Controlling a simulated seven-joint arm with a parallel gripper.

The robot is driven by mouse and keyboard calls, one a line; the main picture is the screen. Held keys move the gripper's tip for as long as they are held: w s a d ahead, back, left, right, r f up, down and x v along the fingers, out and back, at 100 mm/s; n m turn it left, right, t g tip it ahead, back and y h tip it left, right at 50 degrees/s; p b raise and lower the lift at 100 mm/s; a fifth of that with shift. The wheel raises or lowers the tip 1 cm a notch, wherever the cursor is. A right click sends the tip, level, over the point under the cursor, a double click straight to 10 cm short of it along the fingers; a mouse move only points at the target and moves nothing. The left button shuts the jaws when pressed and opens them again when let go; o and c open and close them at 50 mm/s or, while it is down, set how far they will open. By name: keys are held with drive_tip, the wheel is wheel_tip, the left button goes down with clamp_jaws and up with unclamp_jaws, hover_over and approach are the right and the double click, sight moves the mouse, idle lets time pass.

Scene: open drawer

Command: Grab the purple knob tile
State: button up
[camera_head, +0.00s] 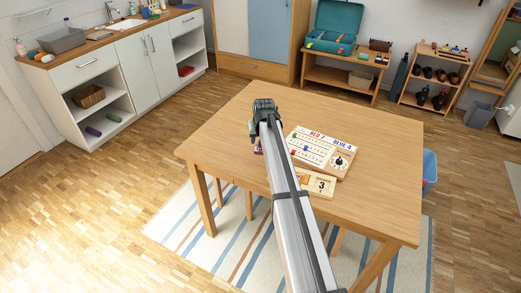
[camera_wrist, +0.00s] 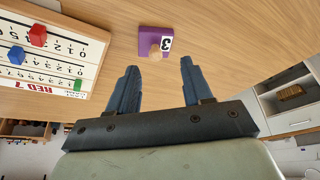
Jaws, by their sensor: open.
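In the head view only a purple sliver (camera_head: 258,146) shows beside my arm, which hides the rest. My gripper (camera_wrist: 158,66) is open and empty, its two dark blue fingers apart. In the wrist view the tile appears just beyond the fingertips, roughly centred between them, with a gap. My gripper also shows in the head view (camera_head: 263,104), over the table's left part.
A white scoreboard (camera_head: 325,148) with coloured pegs lies on the table right of my arm; it fills the wrist view's left side (camera_wrist: 60,48). A small wooden piece marked 3 (camera_head: 321,186) lies in front of it. The table's right part (camera_head: 385,165) is clear.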

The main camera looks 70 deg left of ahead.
drive_tip(key=shift+w+x, duration=0.15)
drive_tip(key=shift+x, duration=1.15)
drive_tip(key=shift+w+x, duration=0.15)
drive_tip(key=shift+x, duration=1.15)
clamp_jaws()
